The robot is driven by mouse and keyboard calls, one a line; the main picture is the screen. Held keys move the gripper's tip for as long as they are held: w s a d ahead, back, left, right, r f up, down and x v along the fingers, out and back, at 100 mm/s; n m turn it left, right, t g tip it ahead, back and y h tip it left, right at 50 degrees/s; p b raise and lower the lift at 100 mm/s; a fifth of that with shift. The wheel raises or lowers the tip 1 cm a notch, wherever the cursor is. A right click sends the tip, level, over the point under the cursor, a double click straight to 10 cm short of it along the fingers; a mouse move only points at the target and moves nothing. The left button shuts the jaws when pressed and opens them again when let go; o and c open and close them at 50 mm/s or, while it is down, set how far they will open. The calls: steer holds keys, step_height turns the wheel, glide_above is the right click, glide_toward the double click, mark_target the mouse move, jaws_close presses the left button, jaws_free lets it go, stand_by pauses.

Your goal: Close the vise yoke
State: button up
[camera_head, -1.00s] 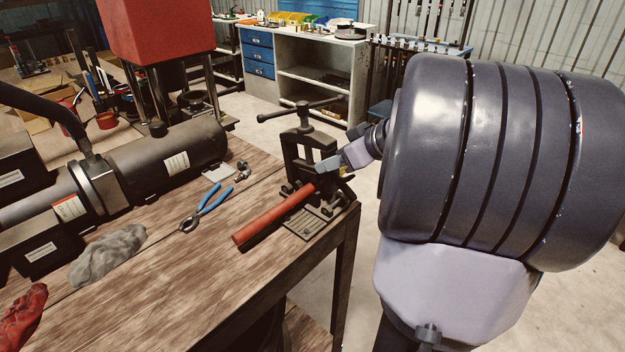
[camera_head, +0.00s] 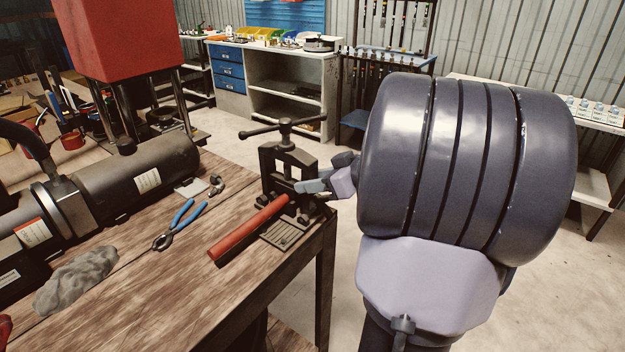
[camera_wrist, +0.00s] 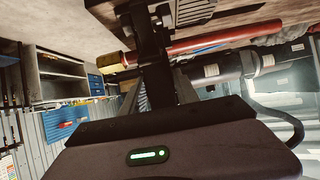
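The dark vise (camera_head: 272,188) stands at the right corner of the wooden bench. Its upright yoke frame carries a T-handle (camera_head: 284,126) on top. A red-handled bar (camera_head: 245,230) lies on the bench, its far end at the vise base. My gripper (camera_head: 305,187) is at the right side of the yoke. In the wrist view my gripper (camera_wrist: 162,92) has its fingers apart, with a dark vise bar (camera_wrist: 150,42) showing between them. I see a ridged pad on one finger; contact with the bar is not clear. Whether the yoke is latched is hidden.
Blue-handled pliers (camera_head: 180,222), a grey rag (camera_head: 76,280) and a large dark cylinder machine (camera_head: 140,180) are on the bench left of the vise. A red press (camera_head: 118,40) stands behind. Floor right of the bench is clear; a cabinet (camera_head: 290,85) is further back.

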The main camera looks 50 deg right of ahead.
steer(key=shift+o, duration=1.4)
steer(key=shift+s+r, duration=0.1)
steer(key=shift+r, duration=0.05)
steer(key=p+v, duration=0.5)
steer(key=v, duration=1.2)
